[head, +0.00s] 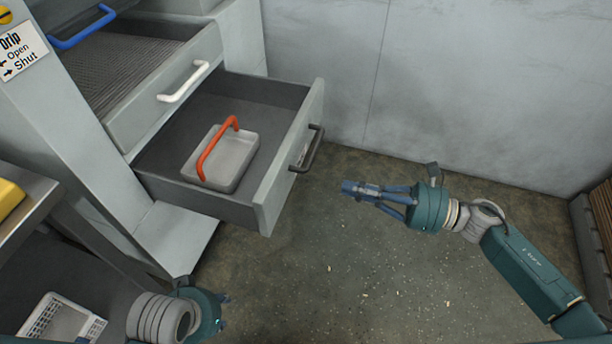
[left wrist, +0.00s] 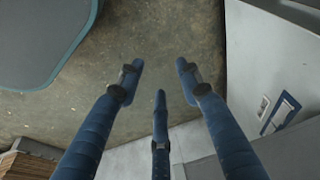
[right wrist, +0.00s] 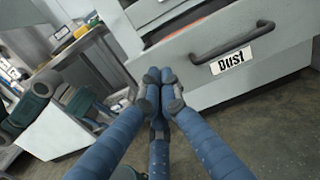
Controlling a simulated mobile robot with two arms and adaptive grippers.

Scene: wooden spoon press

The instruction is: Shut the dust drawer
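The dust drawer (head: 278,185) is the lower grey drawer, pulled well out of the cabinet in the head view. Its dark bar handle (head: 309,150) is on its front. In the right wrist view the drawer front (right wrist: 270,70) carries a "Dust" label (right wrist: 231,60) below the handle (right wrist: 236,42). A grey pan with an orange handle (head: 218,150) sits inside the drawer. My right gripper (head: 350,188) is to the right of the drawer front, apart from it. Its fingers are together and empty (right wrist: 158,76). My left gripper (left wrist: 158,70) is spread open and empty, low in the head view.
An upper drawer with a white handle (head: 184,82) is also pulled out, less far. A sign reading "Drip" (head: 18,52) is on the cabinet. A metal bench (head: 35,205) stands at the left. The floor (head: 330,265) right of the drawer is clear, with a wall behind.

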